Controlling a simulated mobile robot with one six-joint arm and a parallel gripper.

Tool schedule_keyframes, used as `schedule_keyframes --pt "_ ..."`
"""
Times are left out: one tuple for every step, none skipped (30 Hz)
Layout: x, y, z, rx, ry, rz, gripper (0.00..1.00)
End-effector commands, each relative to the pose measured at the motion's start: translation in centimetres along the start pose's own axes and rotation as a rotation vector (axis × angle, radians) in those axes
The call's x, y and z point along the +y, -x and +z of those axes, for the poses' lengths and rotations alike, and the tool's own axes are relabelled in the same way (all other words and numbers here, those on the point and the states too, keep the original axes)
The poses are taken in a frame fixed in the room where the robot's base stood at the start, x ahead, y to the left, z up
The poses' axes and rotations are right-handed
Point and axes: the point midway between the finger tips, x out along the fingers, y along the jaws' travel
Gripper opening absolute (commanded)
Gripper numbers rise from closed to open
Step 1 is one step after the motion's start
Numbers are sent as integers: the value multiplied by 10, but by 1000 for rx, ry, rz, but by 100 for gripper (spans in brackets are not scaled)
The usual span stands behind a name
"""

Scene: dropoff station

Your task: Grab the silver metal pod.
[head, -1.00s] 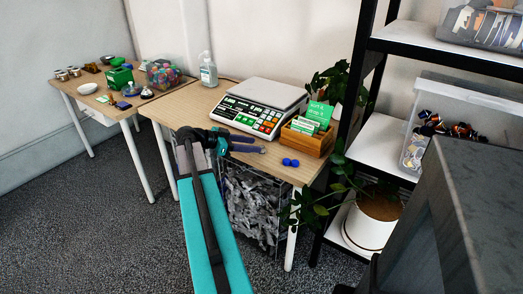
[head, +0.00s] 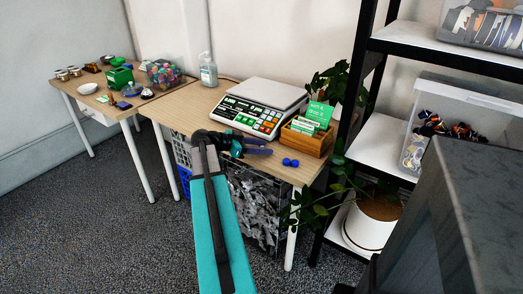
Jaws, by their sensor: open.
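Several small silvery cylinders (head: 68,73) stand at the back left of the far-left table. They are too small in the head view to tell whether one is the silver metal pod. A small dark-based dome (head: 147,93) sits near that table's right end; its material is unclear.
A scale (head: 257,108) and a wooden card box (head: 308,138) stand on the nearer table. A bottle (head: 208,71) is at its back. A wire bin of shredded paper (head: 258,205) is below. A black-framed shelf (head: 368,85) and potted plant (head: 372,222) stand right.

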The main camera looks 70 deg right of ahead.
Motion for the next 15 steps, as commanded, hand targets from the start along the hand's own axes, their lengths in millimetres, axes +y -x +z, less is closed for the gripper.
schedule_keyframes --pt "0 -1 0 0 0 0 42" --pt "0 -1 0 0 0 0 42" --pt "0 0 0 0 0 0 42" --pt "0 0 0 0 0 0 42" --pt "0 0 0 0 0 0 42" --pt "0 0 0 0 0 0 42" --pt "0 0 0 0 0 0 42" --pt "0 0 0 0 0 0 42" --pt "0 0 0 0 0 0 42" --pt "0 0 0 0 0 0 42" --pt "0 0 0 0 0 0 42" --pt "0 0 0 0 0 0 42" --pt "0 0 0 0 0 0 42" --pt "0 0 0 0 0 0 42" --pt "0 0 0 0 0 0 42"
